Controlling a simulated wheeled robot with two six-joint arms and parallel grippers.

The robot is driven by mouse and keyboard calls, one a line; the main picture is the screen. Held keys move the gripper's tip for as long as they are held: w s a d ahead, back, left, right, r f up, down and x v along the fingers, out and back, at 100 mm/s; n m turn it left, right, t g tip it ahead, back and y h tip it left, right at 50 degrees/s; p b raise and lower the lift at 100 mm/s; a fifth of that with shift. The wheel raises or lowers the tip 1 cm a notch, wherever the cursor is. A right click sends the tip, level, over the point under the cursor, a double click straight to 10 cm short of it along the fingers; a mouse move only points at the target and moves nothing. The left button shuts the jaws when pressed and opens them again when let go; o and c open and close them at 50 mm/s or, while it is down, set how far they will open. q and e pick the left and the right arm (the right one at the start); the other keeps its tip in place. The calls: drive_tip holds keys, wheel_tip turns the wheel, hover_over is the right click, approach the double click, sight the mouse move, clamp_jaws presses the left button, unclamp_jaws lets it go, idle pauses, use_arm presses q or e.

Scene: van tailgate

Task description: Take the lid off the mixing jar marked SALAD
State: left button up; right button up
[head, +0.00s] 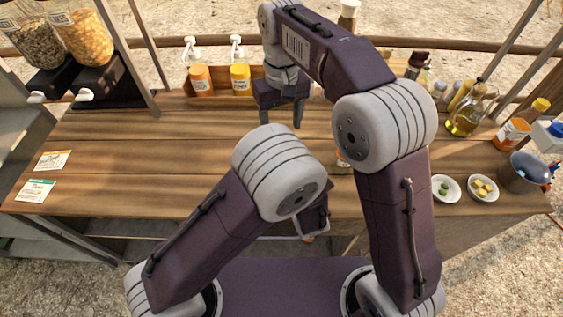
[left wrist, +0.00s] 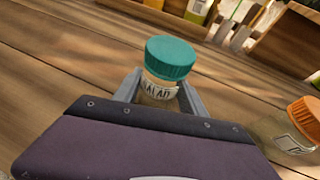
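The mixing jar marked SALAD (left wrist: 160,89) has a teal lid (left wrist: 170,58) on it and a pale label, in the left wrist view. My left gripper (left wrist: 160,92) has one grey finger on each side of the jar's body below the lid, both seeming to touch it. The jar's lower part is hidden behind the gripper housing. In the head view my left arm hides the left fingertips and the jar. My right gripper (head: 284,118) points down over the middle of the table, its fingers apart with nothing between them.
An orange-capped jar (left wrist: 297,135) stands to the right in the left wrist view. Sauce pump bottles (head: 200,79) stand at the table's back. The wooden table (head: 130,150) is clear left of centre.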

use_arm(q)
clamp_jaws()
use_arm(e)
drive_tip(key=m, duration=1.3)
drive_tip(key=shift+m, duration=0.3)
drive_tip(key=m, duration=1.3)
wheel_tip(320, 180, down, 8)
drive_tip(key=shift+c, duration=0.3)
